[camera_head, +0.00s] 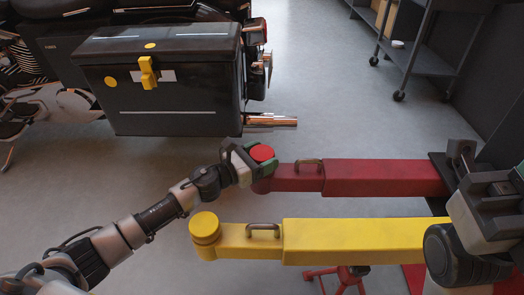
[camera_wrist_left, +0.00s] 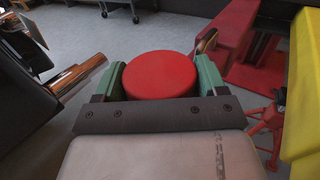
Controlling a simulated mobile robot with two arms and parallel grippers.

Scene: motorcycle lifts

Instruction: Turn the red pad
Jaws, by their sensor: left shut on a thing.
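The red pad (camera_head: 262,153) is a round disc at the left end of the red lift arm (camera_head: 375,177). My left gripper (camera_head: 261,160) is at this end, its green fingers on either side of the pad. In the left wrist view the red pad (camera_wrist_left: 160,75) sits between the two green fingers of my left gripper (camera_wrist_left: 160,82), which is shut on it. The pad's underside is hidden there.
A yellow lift arm (camera_head: 350,240) with a round yellow pad (camera_head: 205,228) lies in front of the red one. A motorcycle with a black case (camera_head: 160,80) and a copper exhaust pipe (camera_head: 275,121) stands behind. A dark cart (camera_head: 420,45) is at the back right.

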